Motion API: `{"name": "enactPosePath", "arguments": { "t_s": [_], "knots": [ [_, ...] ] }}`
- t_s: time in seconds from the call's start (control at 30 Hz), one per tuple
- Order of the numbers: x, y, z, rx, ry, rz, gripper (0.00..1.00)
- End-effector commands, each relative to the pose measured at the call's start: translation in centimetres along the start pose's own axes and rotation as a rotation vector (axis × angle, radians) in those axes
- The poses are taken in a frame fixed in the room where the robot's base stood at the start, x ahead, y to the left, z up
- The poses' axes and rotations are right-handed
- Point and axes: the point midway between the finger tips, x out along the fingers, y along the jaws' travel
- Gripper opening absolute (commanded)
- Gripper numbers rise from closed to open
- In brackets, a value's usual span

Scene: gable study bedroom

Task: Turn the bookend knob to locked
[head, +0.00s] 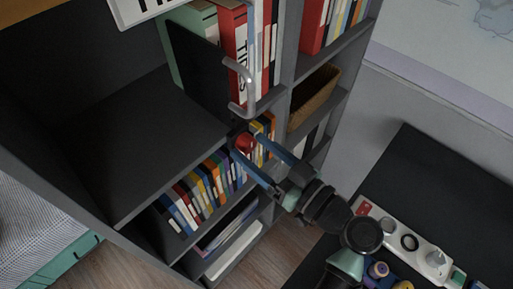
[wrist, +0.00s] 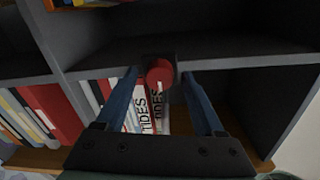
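The red round knob (head: 244,142) sits on a dark mount at the front edge of a shelf, by the foot of the black upright bookend plate (head: 196,72). In the wrist view the knob (wrist: 159,72) is near the middle, on its dark mount. My gripper (head: 248,145) is open, its two blue fingers reaching to the knob. In the wrist view the fingers (wrist: 158,78) stand on either side of the knob, with a visible gap on each side. I cannot tell the knob's setting, as no marking shows.
A grey bent handle (head: 238,88) stands out above the knob. Red and white binders (head: 236,40) stand beside the plate. Small books (head: 200,192) fill the shelf below. A dark desk (head: 440,190) with a power strip (head: 405,238) lies at right.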

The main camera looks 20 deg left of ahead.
Motion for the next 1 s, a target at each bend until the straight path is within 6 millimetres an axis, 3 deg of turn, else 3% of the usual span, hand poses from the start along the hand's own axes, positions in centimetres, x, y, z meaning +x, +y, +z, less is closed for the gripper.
{"name": "enactPosePath", "arguments": {
  "t_s": [0.03,0.37,0.73,1.0],
  "knots": [
    [-0.02,0.01,-0.01,0.000,0.000,0.000,0.59],
    [-0.05,0.01,-0.02,0.000,0.000,0.000,0.00],
    [-0.06,0.00,-0.06,0.039,-0.001,0.001,0.00],
    [-0.04,-0.04,-0.15,0.201,-0.006,0.001,0.00]
  ]
}}
